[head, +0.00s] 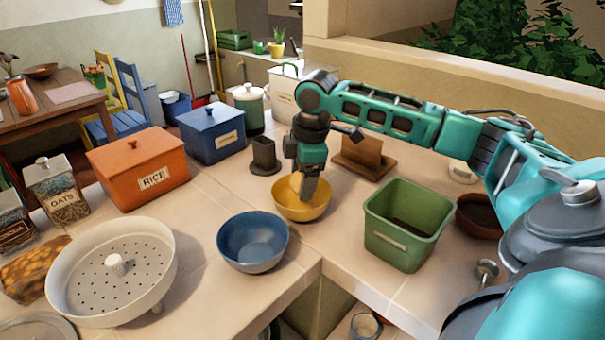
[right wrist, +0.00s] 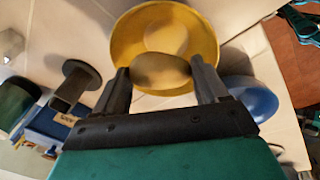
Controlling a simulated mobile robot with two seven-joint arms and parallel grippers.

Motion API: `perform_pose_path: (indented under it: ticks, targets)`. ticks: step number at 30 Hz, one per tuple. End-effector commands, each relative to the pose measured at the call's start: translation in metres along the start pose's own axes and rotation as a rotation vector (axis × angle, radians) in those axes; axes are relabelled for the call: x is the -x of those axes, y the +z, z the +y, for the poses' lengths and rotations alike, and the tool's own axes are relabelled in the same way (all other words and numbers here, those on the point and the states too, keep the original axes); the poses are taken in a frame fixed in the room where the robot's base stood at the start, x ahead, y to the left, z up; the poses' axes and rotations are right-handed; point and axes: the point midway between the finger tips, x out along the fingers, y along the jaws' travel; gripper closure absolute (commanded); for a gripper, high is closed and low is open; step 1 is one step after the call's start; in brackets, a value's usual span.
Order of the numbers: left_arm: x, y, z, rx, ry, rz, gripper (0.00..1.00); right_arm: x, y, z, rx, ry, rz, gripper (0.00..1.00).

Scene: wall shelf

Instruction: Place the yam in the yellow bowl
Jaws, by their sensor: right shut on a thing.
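The yellow bowl (head: 316,210) stands on the tiled counter, behind and to the right of the blue bowl. My right gripper (head: 306,195) reaches down over it from the right-hand arm. In the right wrist view my right gripper (right wrist: 161,82) is shut on the yam (right wrist: 160,69), a rounded tan-brown piece held between the two fingers. The yam overlaps the inside of the yellow bowl (right wrist: 205,38) in that view. I cannot tell whether the yam touches the bowl. In the head view the yam is mostly hidden by the gripper. My left gripper is not in view.
A blue bowl (head: 253,241) and a white colander (head: 150,262) stand left of the yellow bowl. A green bin (head: 402,238) stands to its right, with a brown bowl (head: 484,217) beyond. An orange rice box (head: 138,175) and a blue box (head: 212,137) stand farther back.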

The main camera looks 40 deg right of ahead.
Motion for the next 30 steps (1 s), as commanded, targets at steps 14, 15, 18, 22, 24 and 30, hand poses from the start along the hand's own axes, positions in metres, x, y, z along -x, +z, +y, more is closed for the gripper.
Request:
perform_pose_path:
  ticks: [14,15,18,22,24,30]
  targets:
    - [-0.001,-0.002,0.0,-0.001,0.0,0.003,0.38,-0.007,0.001,-0.001,0.0,0.0,0.001,0.13]
    - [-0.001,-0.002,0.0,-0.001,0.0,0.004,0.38,-0.007,0.001,-0.001,0.0,0.0,0.001,0.09]
    - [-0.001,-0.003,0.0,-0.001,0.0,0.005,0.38,-0.007,0.001,-0.001,0.0,0.0,0.0,0.02]
    - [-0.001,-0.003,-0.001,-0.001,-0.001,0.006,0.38,-0.007,0.001,-0.001,0.0,-0.001,0.0,0.02]
    - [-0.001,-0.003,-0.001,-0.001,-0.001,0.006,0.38,-0.006,0.001,-0.001,0.0,-0.001,0.0,0.02]
    - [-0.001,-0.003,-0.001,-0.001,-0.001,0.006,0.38,0.009,-0.001,0.002,0.0,0.004,0.001,0.02]
